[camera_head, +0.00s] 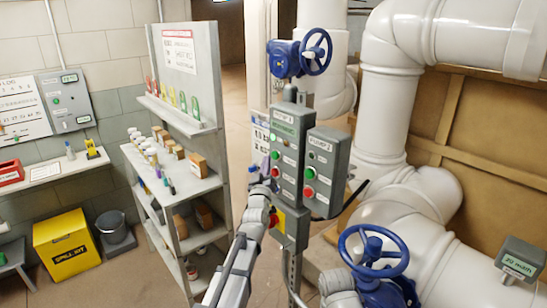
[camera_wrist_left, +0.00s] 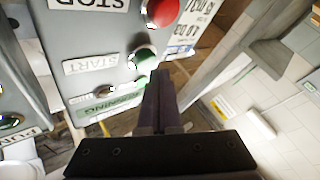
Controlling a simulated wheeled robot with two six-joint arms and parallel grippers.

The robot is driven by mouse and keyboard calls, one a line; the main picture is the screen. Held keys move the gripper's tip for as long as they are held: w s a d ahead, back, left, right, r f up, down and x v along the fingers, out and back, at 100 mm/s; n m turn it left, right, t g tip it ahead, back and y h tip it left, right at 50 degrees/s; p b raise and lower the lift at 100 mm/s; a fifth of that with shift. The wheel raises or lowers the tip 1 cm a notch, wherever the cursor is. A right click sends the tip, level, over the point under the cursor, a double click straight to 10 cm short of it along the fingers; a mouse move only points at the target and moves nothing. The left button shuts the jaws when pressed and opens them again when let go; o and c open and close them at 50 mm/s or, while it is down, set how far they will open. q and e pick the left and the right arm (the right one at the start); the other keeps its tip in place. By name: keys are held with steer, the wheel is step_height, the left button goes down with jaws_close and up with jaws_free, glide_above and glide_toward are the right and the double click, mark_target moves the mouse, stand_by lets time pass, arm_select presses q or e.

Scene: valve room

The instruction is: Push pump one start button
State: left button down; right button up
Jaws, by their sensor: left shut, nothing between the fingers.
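The pump one box (camera_head: 290,150) is a grey control box on a post, with a green start button (camera_head: 275,155) above a red stop button (camera_head: 275,172). In the left wrist view, the green start button (camera_wrist_left: 143,54) shows upside down beside its START label (camera_wrist_left: 90,64), with the red stop button (camera_wrist_left: 162,11) at the top. My left gripper (camera_head: 268,178) is shut and empty, at the left front of the box. Its fingertips (camera_wrist_left: 158,74) are close to the green button and partly overlap it in view. I cannot tell whether they touch it. My right gripper is not in view.
The pump two box (camera_head: 327,165) stands just right, with its own green and red buttons. A lower box with a red knob (camera_head: 275,220) hangs below. A blue handwheel (camera_head: 372,250) stands front right. A shelf unit (camera_head: 180,200) is at left.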

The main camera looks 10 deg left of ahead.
arm_select(q)
steer(key=shift+s+a, duration=0.1)
steer(key=shift+a, duration=0.05)
steer(key=shift+s+a, duration=0.75)
steer(key=shift+s, duration=0.25)
steer(key=shift+s+a, duration=0.75)
steer(key=shift+s, duration=0.25)
steer(key=s+d+f+m+g+h, duration=0.1)
steer(key=s+d+f+m+g, duration=0.15)
steer(key=d+f+g, duration=0.35)
steer(key=s+d+f+m+g+h, duration=0.1)
steer(key=s+d+f, duration=0.25)
steer(key=f, duration=0.35)
steer(key=s+d+f+m+g+h, duration=0.1)
steer(key=s+d+f+m+g, duration=0.2)
steer(key=f, duration=0.4)
steer(key=s+d+f+m+g+y, duration=0.1)
steer(key=s+g, duration=0.3)
steer(key=s, duration=0.4)
steer(key=s+d+f+m+g, duration=0.1)
steer(key=s+f+g, duration=0.3)
steer(key=s, duration=0.4)
steer(key=s+d+f+m+g+y, duration=0.1)
steer(key=s+d+f+m+g, duration=0.1)
steer(key=s, duration=0.7)
steer(key=shift+d+f+g+y, duration=0.35)
steer(key=shift+f+g, duration=0.3)
steer(key=shift+g, duration=0.25)
